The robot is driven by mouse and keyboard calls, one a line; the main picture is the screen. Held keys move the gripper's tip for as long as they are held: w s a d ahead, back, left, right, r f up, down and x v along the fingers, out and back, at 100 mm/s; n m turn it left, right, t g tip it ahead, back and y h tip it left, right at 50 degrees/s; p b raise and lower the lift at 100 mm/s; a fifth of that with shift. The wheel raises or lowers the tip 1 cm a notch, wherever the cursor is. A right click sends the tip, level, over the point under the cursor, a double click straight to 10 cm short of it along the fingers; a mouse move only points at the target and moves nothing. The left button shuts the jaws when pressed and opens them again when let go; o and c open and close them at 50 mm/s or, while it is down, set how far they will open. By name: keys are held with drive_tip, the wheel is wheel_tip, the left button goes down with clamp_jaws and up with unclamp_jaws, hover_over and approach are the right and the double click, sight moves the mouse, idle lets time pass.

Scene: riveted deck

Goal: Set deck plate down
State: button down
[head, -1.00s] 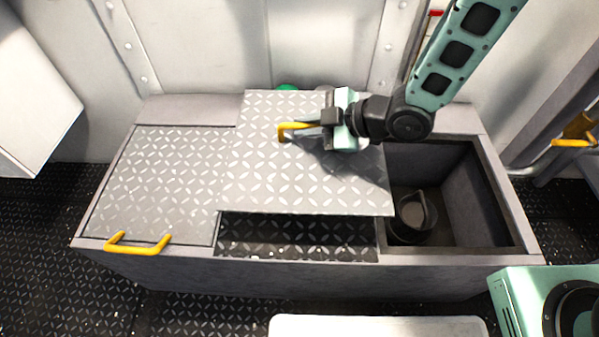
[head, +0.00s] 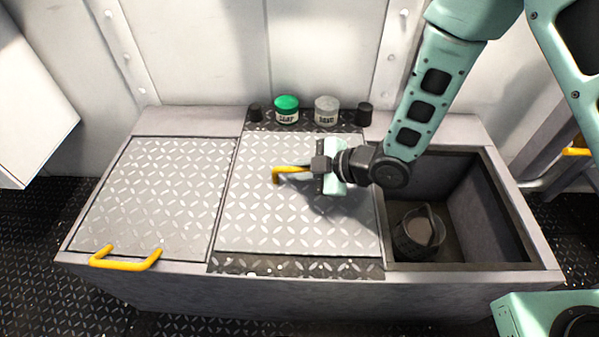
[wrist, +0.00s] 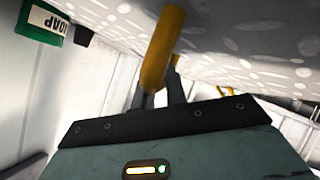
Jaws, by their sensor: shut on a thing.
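The deck plate (head: 300,222) is a light grey diamond-tread sheet over the middle of the long grey bench (head: 455,274). It lies roughly level, with dark tread strips showing past its front and back edges. I cannot tell if it touches the bench or hangs just above it. My gripper (head: 308,169) is shut on the plate's yellow handle (head: 275,175). In the wrist view the handle (wrist: 158,50) stands between the fingers, with the plate's surface (wrist: 255,35) along the top.
A second tread plate (head: 150,195) with a yellow handle (head: 126,260) covers the left section. The right section is an open bin (head: 480,205) holding a dark pot (head: 418,232). A green-lidded soap jar (head: 286,110), a grey-lidded jar (head: 326,110) and two black knobs stand behind the plate.

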idle(0.3)
drive_tip(key=c, duration=1.4)
unclamp_jaws()
drive_tip(key=shift+f, duration=0.15)
drive_tip(key=shift+c, duration=0.2)
drive_tip(key=shift+r, duration=0.25)
drive_tip(key=p+v, duration=0.3)
drive_tip(key=v, duration=0.8)
drive_tip(key=shift+d+p, duration=0.35)
drive_tip(key=shift+d, duration=0.05)
